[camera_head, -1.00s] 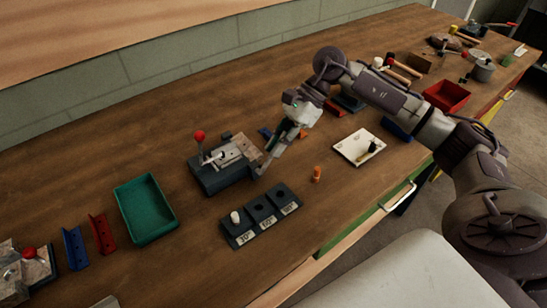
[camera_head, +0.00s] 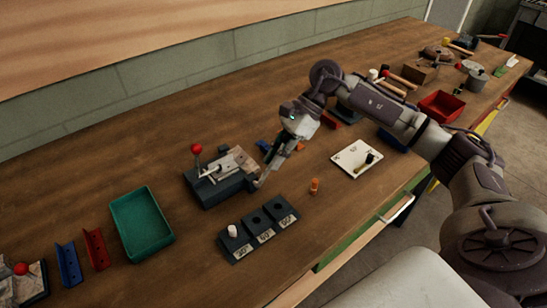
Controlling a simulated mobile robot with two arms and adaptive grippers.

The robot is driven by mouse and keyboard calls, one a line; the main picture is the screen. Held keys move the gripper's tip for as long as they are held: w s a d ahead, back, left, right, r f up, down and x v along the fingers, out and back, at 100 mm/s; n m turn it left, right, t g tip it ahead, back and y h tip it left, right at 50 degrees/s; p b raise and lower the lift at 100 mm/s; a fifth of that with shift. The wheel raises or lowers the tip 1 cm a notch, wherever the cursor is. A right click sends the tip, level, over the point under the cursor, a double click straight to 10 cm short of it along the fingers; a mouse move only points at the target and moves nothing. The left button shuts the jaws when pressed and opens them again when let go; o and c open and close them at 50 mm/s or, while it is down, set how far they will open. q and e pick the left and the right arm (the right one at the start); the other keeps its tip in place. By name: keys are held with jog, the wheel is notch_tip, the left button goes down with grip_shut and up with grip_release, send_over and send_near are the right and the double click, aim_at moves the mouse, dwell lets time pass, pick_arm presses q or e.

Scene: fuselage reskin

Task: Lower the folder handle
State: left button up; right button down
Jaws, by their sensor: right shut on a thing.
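The folder (camera_head: 218,190) is a dark block-shaped tool on the bench, left of centre, with pale metal on top. Its handle (camera_head: 197,160) stands upright and ends in a red knob. A flat metal sheet (camera_head: 240,160) appears to lie on the folder's top. My right gripper (camera_head: 259,180) reaches down at the folder's right end, with its fingers close together. It appears shut on the sheet's right edge, but the fingers hide the contact. Nothing touches the red knob. My left gripper is out of view.
A green tray (camera_head: 142,250), red and blue angle pieces and another red-knobbed tool (camera_head: 22,272) lie to the left. A numbered three-hole block (camera_head: 262,238) and an orange piece (camera_head: 314,186) sit in front. A white board (camera_head: 345,165) lies right. Bench behind the folder is clear.

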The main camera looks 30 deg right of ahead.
jog(key=shift+d+f, duration=0.25)
jog(key=c, duration=1.2)
grip_release()
jog(key=shift+d, duration=0.15)
jog(key=shift+r, duration=0.3)
jog(key=v, duration=1.1)
jog(key=shift+w+d+r, duration=0.1)
jog(key=shift+d+r, duration=0.1)
